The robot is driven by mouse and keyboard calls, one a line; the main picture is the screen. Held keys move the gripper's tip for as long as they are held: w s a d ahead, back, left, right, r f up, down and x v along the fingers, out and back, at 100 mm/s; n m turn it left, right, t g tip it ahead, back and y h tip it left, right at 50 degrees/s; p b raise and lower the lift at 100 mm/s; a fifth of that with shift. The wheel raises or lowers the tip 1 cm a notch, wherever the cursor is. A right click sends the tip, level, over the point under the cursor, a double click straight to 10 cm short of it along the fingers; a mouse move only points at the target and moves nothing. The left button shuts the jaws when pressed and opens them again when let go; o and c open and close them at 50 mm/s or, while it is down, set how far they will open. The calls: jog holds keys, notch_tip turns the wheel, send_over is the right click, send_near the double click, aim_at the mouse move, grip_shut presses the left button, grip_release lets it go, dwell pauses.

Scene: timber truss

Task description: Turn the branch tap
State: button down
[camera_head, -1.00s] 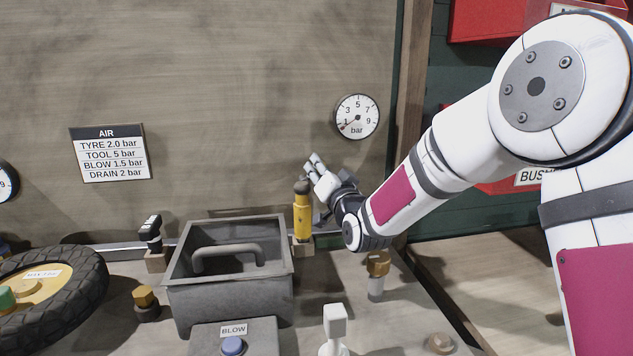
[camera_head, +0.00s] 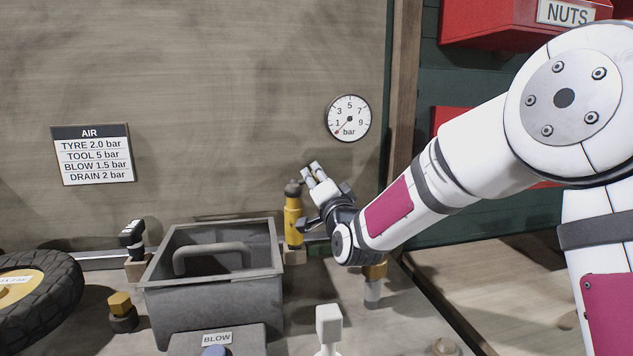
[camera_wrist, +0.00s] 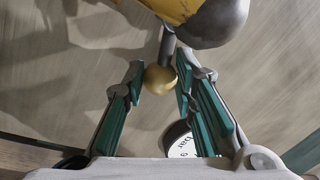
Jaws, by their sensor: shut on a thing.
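A yellow tap body (camera_head: 293,222) with a dark grey top stands upright against the back board, right of the grey bin. In the wrist view its yellow body (camera_wrist: 176,8) is at the top, and a short grey stem ends in a round brass knob (camera_wrist: 160,80). My gripper (camera_head: 311,171) is just right of the tap's upper part in the head view. In the wrist view its teal-padded fingers stand either side of the knob and are shut on it. The knob is too small to make out in the head view.
A pressure gauge (camera_head: 348,118) hangs above the gripper, its needle at the low end. A grey bin (camera_head: 210,303) with a handle stands left of the tap. A brass-topped fitting (camera_head: 373,285) stands below my wrist. An AIR sign (camera_head: 93,154) is on the board.

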jog(key=c, duration=1.3)
grip_release()
jog(key=v, duration=1.2)
jog(key=shift+f, duration=0.1)
jog(key=shift+c, duration=0.3)
